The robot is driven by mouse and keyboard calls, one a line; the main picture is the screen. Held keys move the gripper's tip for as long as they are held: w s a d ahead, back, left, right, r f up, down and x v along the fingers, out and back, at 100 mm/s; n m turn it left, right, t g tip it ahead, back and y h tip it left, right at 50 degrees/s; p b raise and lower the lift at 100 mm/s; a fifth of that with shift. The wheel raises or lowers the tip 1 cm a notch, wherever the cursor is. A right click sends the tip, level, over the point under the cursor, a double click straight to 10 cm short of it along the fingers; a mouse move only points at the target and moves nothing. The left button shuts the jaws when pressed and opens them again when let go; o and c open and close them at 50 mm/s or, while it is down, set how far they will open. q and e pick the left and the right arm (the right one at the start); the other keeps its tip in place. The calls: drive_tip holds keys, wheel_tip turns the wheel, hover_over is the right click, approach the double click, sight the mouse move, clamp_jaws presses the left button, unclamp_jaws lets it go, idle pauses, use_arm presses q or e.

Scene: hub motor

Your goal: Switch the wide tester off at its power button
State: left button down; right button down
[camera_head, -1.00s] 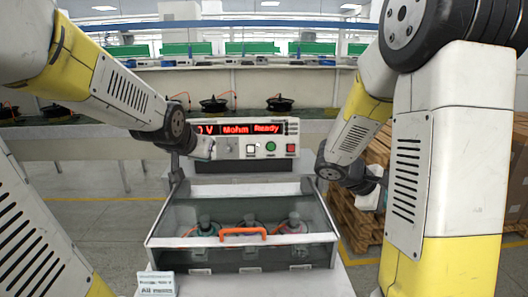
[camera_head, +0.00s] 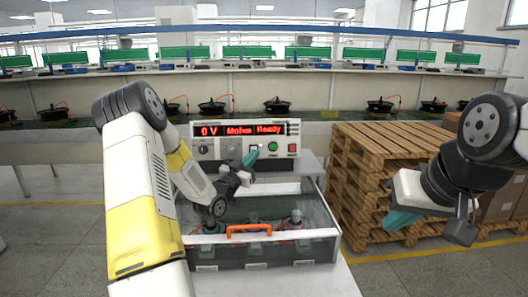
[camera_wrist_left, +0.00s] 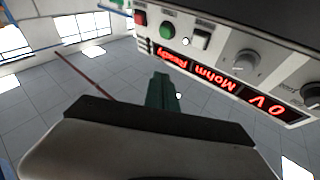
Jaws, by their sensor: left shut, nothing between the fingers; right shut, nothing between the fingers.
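The wide tester (camera_head: 222,131) stands behind the glass-lidded box, its red display lit with "0 V Mohm Ready". Its front carries a dark switch in a pale frame, a green button (camera_head: 272,147) and a red button (camera_head: 291,149). My left gripper (camera_head: 250,157) is shut and empty, its teal fingertips just in front of the switch, partly covering it. In the left wrist view the tester appears upside down, with the dark switch (camera_wrist_left: 201,38) clear of the shut fingers (camera_wrist_left: 162,92). I cannot tell whether they touch it. My right gripper (camera_head: 403,219) is shut and empty, far right.
The glass-lidded box (camera_head: 312,252) with an orange handle (camera_head: 249,230) is closed below my left gripper, with motor parts inside. Stacked wooden pallets (camera_head: 385,165) stand right of the tester, behind my right gripper. A long bench with hub motors (camera_head: 278,105) runs behind.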

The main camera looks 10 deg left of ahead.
use_arm(q)
drive_tip(key=shift+f, duration=0.1)
idle(0.4)
drive_tip(key=w+a+f, duration=0.2)
drive_tip(key=w, duration=0.6)
drive_tip(key=shift+a, duration=0.15)
drive_tip(key=shift+w, duration=0.1)
idle(1.9)
drive_tip(key=shift+w+a+f, duration=0.1)
drive_tip(key=shift+w, duration=0.25)
drive_tip(key=shift+w+a+f, duration=0.1)
drive_tip(key=shift+w+f, duration=0.05)
drive_tip(key=shift+w, duration=0.25)
idle(0.6)
drive_tip(key=shift+s, duration=0.15)
drive_tip(key=shift+s+d+r, duration=0.2)
drive_tip(key=shift+s+r, duration=0.05)
drive_tip(key=shift+s, duration=0.4)
